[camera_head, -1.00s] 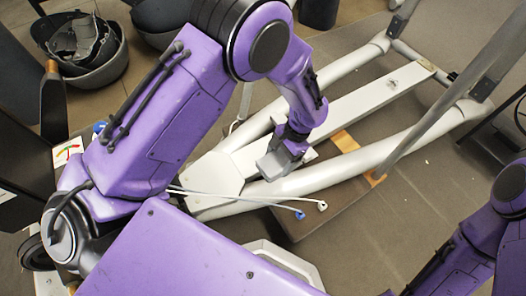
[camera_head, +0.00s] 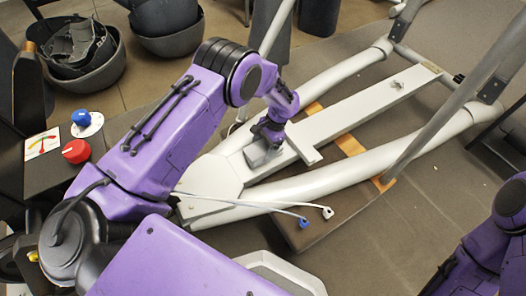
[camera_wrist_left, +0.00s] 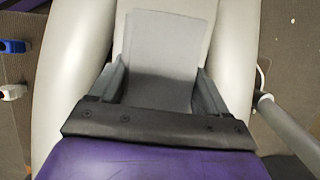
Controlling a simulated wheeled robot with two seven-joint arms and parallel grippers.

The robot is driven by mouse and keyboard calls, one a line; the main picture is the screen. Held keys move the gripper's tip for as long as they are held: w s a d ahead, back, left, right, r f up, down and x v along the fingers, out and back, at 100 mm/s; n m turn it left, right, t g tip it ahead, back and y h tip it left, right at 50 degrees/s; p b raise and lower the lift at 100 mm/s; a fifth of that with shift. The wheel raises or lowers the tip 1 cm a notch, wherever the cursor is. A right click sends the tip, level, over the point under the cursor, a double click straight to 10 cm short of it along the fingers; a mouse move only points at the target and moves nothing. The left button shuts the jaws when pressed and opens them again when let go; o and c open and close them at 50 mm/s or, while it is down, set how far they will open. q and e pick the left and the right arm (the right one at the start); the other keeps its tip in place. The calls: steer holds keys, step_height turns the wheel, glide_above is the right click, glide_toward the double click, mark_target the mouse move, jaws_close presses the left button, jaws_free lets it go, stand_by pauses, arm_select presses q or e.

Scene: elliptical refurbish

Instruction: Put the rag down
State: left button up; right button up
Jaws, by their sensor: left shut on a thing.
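My left gripper (camera_head: 266,143) reaches down over the white-grey frame of the elliptical machine (camera_head: 345,110). It is shut on a flat grey piece, which I take to be the rag (camera_head: 258,156). In the left wrist view the rag (camera_wrist_left: 160,58) stretches out between the two fingers of the left gripper (camera_wrist_left: 158,84), over the pale central part of the frame. I cannot tell whether the rag touches the frame. My right arm shows at the right edge of the head view; its gripper is out of view.
Two cables with a blue end (camera_head: 304,222) and a white end (camera_head: 327,212) lie right of the frame's near end. A red knob (camera_head: 76,151) and a blue knob (camera_head: 81,117) are at the left. Dark bins (camera_head: 165,35) stand at the back. Open floor lies at right.

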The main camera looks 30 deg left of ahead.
arm_select(q)
steer(key=shift+f, duration=0.25)
arm_select(e)
steer(key=shift+f, duration=0.15)
arm_select(q)
steer(key=shift+f, duration=0.15)
steer(key=o, duration=0.9)
steer(key=p+v, duration=0.4)
steer(key=v, duration=0.8)
arm_select(e)
step_height(320, 180, up, 4)
steer(key=shift+f, duration=0.2)
arm_select(q)
steer(key=shift+d, duration=0.1)
